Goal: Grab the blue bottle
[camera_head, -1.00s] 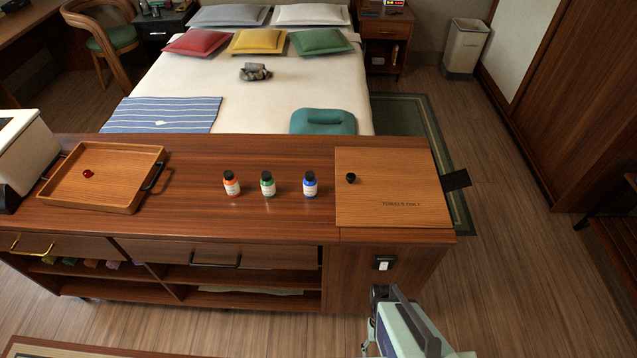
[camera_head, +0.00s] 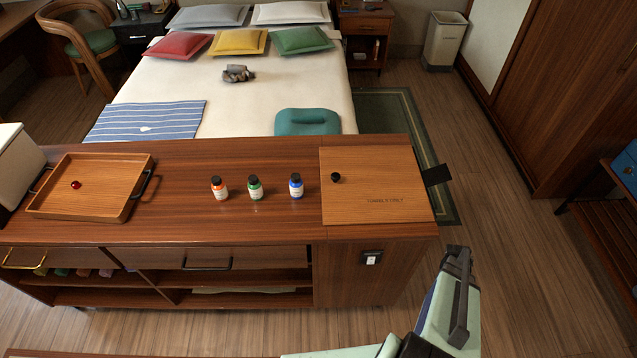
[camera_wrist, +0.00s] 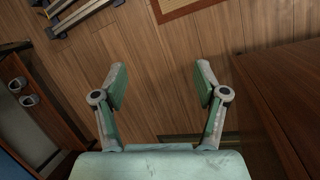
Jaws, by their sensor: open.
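The blue bottle (camera_head: 296,187) stands upright on the wooden counter (camera_head: 250,228), with a black cap and a white label. It is the rightmost of three small bottles, just left of the square wooden lid panel. In the wrist view, my gripper (camera_wrist: 160,85) is open and empty, its two green-and-grey fingers apart above the wooden floor. The blue bottle is not in the wrist view. In the head view, my arm is at the lower right, in front of the counter and well apart from the bottle; the fingertips cannot be made out there.
An orange bottle (camera_head: 218,188) and a green bottle (camera_head: 255,188) stand left of the blue one. A wooden tray (camera_head: 52,210) holds a small red object. The lid panel (camera_head: 375,205) bears a black knob. Counter between tray and bottles is clear. A bed (camera_head: 225,95) stands behind.

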